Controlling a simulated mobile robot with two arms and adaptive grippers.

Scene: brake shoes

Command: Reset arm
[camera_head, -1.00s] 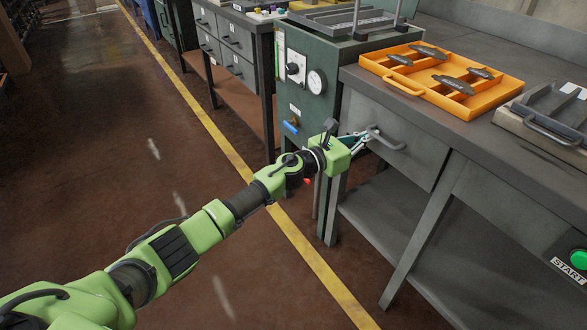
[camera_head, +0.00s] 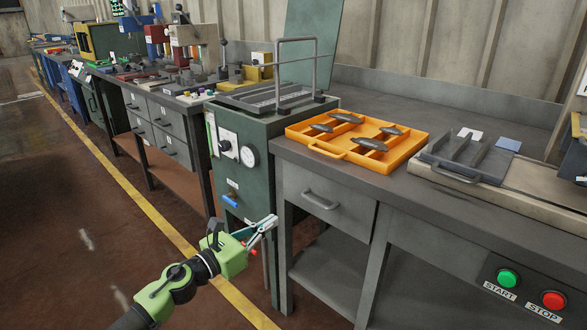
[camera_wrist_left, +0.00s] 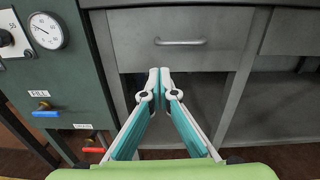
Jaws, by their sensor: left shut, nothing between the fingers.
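My left arm comes in from the lower left in the head view. Its green left gripper (camera_head: 272,222) is shut and empty, in front of the grey workbench and below and left of the drawer handle (camera_head: 320,199). In the left wrist view the fingertips (camera_wrist_left: 159,72) meet, with nothing between them. The closed drawer (camera_wrist_left: 182,38) lies ahead of the fingers there, and the fingers appear clear of its handle. My right gripper does not show.
An orange tray (camera_head: 300,135) with several dark brake shoes stands on the workbench (camera_head: 400,185). A dark fixture (camera_head: 470,157) is right of it. A green machine (camera_head: 232,185) with a gauge stands left of the drawer. START (camera_head: 508,278) and STOP (camera_head: 553,300) buttons are at lower right. Floor at left is clear.

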